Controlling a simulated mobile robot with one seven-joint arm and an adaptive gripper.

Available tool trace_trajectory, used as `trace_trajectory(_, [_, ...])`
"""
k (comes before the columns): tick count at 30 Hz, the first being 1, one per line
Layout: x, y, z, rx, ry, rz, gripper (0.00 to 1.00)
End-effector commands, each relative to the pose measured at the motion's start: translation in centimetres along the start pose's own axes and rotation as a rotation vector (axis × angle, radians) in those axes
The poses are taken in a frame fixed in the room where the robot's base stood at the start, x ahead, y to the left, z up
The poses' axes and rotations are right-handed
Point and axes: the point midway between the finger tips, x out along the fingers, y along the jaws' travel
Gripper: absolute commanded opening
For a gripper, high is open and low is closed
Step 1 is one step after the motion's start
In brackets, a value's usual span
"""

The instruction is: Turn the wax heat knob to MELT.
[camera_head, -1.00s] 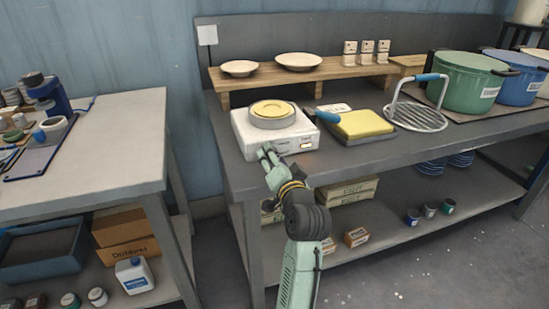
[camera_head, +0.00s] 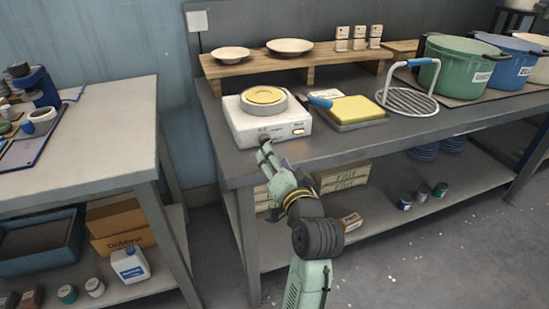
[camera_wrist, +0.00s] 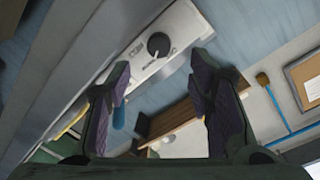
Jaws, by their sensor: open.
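The white wax heater (camera_head: 247,128) stands on the dark bench, with a round pan of yellow wax (camera_head: 263,96) on top. A small lit window (camera_head: 298,131) shows on its front. In the wrist view, the black round knob (camera_wrist: 158,45) sits on the heater's white front panel (camera_wrist: 140,52), with small print beside it that I cannot read. A pale pointer mark shows on the knob, but its setting is unclear. My gripper (camera_head: 265,146) is at the heater's front, below the knob area. In the wrist view its open fingers (camera_wrist: 161,66) frame the knob from either side, with nothing between them.
A yellow block on a tray (camera_head: 355,111) with a blue-handled tool lies right of the heater. A wire rack (camera_head: 412,101) and a green pot (camera_head: 455,72) stand farther right. A wooden shelf (camera_head: 235,72) with dishes is behind.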

Motion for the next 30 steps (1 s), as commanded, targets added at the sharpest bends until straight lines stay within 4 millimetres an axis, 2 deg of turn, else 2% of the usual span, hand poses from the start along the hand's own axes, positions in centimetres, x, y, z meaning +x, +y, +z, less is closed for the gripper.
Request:
trace_trajectory(12, [-1.8, 1.3, 0.6, -0.653, 0.034, -0.062, 0.48])
trace_trajectory(17, [-1.6, 1.1, 0.4, -0.742, 0.040, -0.069, 0.48])
trace_trajectory(20, [-0.5, 0.9, 0.2, -0.744, 0.040, -0.072, 0.48])
trace_trajectory(30, [5.8, 0.4, 0.2, -0.742, 0.039, -0.070, 0.48])
